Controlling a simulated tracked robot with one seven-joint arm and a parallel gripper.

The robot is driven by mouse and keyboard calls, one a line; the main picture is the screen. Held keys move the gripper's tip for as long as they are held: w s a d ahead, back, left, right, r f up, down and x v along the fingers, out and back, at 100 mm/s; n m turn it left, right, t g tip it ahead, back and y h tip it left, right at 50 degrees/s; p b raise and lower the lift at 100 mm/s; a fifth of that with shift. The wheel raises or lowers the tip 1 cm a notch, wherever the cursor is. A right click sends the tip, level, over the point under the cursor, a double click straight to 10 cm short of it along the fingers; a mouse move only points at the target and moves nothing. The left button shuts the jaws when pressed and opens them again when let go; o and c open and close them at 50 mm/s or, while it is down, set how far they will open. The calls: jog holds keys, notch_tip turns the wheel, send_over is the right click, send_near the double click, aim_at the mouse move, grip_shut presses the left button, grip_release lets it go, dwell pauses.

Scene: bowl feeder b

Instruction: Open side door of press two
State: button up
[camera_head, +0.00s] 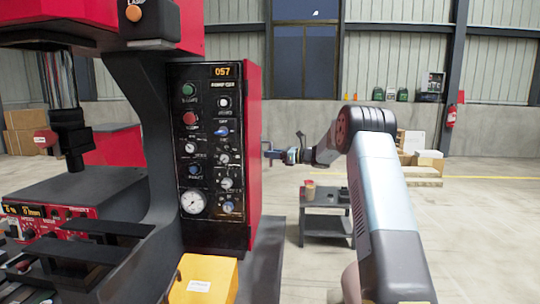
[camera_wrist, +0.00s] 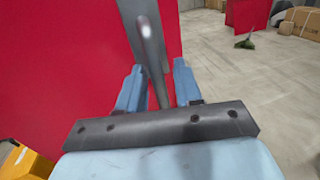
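The press (camera_head: 150,120) with the control panel (camera_head: 210,150) fills the left of the head view. Its red side face (camera_head: 254,140) is seen edge-on there. In the wrist view a red panel (camera_wrist: 60,70) fills the left, with a grey upright handle-like bar (camera_wrist: 150,45) in front of it. My gripper (camera_head: 272,153) is close beside the red side. In the wrist view its two blue fingers (camera_wrist: 157,72) are apart, one on either side of the bar, with a gap at the right finger. No door gap or hinge is clear. No number marks this as press two.
A yellow box (camera_head: 205,280) stands low in front of the press. A dark low table (camera_head: 325,212) with a small cup stands behind my arm. Cartons (camera_head: 430,162) lie farther back. The floor at right is clear.

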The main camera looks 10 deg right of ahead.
jog(key=shift+w+a, duration=0.1)
jog(key=shift+a, duration=0.15)
jog(key=shift+c, duration=0.3)
jog(key=shift+r, duration=0.1)
grip_shut()
jog(key=shift+d, duration=0.1)
